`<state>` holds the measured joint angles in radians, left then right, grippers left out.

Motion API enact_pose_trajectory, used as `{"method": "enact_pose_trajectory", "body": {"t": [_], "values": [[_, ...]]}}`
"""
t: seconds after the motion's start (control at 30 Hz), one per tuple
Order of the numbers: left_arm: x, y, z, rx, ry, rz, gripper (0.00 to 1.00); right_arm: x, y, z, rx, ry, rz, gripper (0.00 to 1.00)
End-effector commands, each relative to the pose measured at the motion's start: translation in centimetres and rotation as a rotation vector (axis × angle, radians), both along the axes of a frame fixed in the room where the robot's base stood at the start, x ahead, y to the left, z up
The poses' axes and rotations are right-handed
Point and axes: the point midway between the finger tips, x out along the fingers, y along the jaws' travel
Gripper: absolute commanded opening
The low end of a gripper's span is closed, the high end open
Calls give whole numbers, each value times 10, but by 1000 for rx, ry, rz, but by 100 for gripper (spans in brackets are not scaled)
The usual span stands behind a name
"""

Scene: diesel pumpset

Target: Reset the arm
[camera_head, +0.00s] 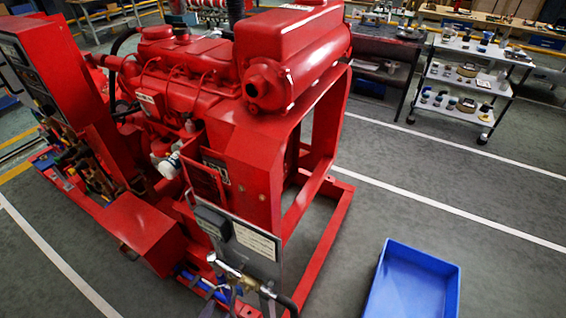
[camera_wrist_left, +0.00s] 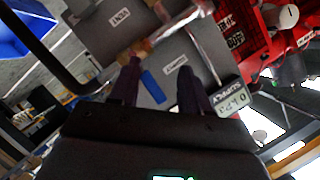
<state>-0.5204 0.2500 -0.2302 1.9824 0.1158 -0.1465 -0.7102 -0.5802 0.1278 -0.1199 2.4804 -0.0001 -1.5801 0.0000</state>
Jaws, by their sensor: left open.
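My left gripper (camera_wrist_left: 159,68) is open in the left wrist view, with its two dark fingers apart and pointing at a grey panel (camera_wrist_left: 100,32) with small white labels. A short blue piece (camera_wrist_left: 153,87) shows between the fingers, with no finger clearly touching it. A brass fitting (camera_wrist_left: 138,50) and metal pipes cross just beyond the fingertips. In the head view the grey panel (camera_head: 258,262) stands at the front of the red pumpset (camera_head: 250,150), with the metal pipe fitting (camera_head: 240,278) below it. The left gripper is hard to make out there. My right gripper is not in view.
An empty blue bin (camera_head: 412,285) stands on the floor at the lower right. A white-shelved cart (camera_head: 468,75) with small parts and a dark bench (camera_head: 380,45) stand behind. The grey floor between is clear. Red frame rails (camera_head: 325,230) stick out low beside the panel.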

Motion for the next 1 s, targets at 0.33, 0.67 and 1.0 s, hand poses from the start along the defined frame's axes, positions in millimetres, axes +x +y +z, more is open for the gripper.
{"method": "enact_pose_trajectory", "body": {"t": [0.33,0.67,1.0], "values": [[-51,9,60,-315,538,283,47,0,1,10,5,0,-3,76],[-128,22,56,-396,965,578,47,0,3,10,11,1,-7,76],[-134,23,147,-423,992,626,47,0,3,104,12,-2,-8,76]]}}
